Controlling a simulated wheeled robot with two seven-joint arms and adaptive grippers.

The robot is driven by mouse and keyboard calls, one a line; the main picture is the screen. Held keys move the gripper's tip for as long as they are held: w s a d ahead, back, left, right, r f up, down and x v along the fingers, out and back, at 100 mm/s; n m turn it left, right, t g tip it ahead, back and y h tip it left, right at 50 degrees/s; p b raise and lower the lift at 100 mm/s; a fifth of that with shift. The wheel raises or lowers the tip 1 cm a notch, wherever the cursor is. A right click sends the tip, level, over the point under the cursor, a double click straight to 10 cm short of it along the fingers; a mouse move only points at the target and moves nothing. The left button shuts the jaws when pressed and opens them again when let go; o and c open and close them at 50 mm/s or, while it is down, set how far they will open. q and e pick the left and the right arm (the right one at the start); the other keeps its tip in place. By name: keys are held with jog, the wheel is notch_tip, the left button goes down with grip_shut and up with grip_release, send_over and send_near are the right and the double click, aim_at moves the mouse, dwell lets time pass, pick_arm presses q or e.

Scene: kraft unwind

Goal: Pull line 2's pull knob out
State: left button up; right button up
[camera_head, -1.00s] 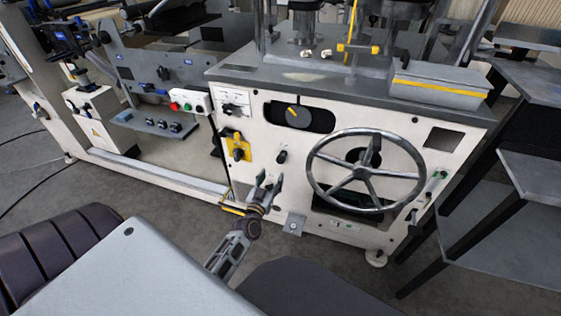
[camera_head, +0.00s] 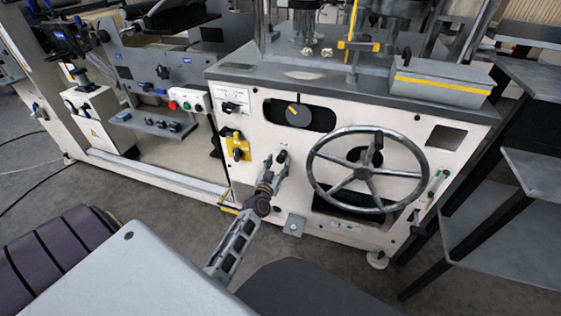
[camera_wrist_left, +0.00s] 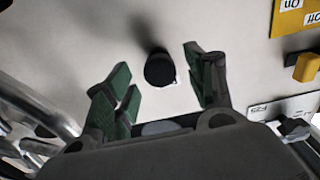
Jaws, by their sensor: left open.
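A black pull knob (camera_head: 282,155) stands out from the white front panel (camera_head: 262,133), left of the handwheel. My left gripper (camera_head: 276,163) is in front of it, fingers pointing at the panel. In the left wrist view the black knob (camera_wrist_left: 160,69) sits between the green-padded fingers of my open left gripper (camera_wrist_left: 158,85), nearer the right finger. Neither finger visibly touches it. No line label for this knob can be read. My right gripper is not in view.
A large metal handwheel (camera_head: 366,173) is close on the right. A yellow plate with a rotary switch (camera_head: 238,149) is on the left. A black dial with a yellow mark (camera_head: 297,114) is above. Grey shelves (camera_head: 535,150) stand at the right.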

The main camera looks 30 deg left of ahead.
aim_at(280, 161)
pick_arm(q)
jog(key=shift+x, duration=0.75)
jog(key=shift+w+a+b, duration=0.1)
jog(key=shift+w+b, duration=0.2)
jog(key=shift+w, duration=0.45)
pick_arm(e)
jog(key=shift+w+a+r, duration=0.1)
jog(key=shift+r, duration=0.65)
pick_arm(q)
jog(key=shift+c, duration=0.3)
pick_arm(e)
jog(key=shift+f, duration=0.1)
pick_arm(q)
grip_shut()
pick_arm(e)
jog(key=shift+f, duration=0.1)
